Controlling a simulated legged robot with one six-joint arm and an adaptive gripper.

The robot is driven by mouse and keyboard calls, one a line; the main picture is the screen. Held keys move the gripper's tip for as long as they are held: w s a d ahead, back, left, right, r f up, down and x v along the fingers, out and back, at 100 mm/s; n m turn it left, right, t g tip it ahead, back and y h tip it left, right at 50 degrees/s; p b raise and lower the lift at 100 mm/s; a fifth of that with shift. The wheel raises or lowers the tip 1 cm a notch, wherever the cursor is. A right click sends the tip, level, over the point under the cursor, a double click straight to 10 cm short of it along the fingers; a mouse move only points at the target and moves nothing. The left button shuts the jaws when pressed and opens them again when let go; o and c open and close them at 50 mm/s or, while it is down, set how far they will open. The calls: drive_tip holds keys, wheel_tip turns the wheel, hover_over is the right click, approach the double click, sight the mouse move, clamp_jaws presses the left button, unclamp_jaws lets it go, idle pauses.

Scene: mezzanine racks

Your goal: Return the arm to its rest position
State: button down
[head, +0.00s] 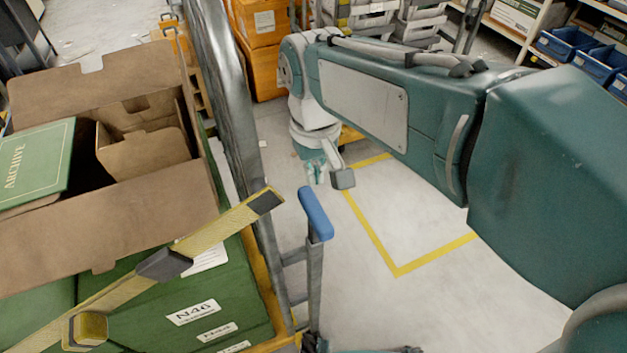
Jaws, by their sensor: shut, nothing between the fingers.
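My arm reaches in from the right of the head view and bends down at the far end. My gripper (328,174) hangs at its end, pointing down above the pale floor. It is small in the picture, and its fingers look shut with nothing held. It is to the right of the grey metal post and apart from the boxes. No rest mount for the arm can be made out.
At left, an open cardboard box (100,227) holds a green archive folder (35,165). It sits on green boxes (190,290) behind a yellow strap. A grey post (232,100) and blue-topped handle (315,213) stand nearby. Yellow-taped floor (420,235) is clear; blue bins (565,42) are at right.

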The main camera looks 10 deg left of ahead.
idle(0.3)
drive_tip(key=s+d+m+t, duration=0.2)
drive_tip(key=s+d+m, duration=0.1)
drive_tip(key=d, duration=0.7)
drive_tip(key=s+d+m+t, duration=0.3)
drive_tip(key=s+d, duration=0.2)
drive_tip(key=d, duration=0.5)
drive_tip(key=shift+s+d+f+t, duration=0.15)
drive_tip(key=shift+s+d+t, duration=0.05)
drive_tip(key=shift+t, duration=0.1)
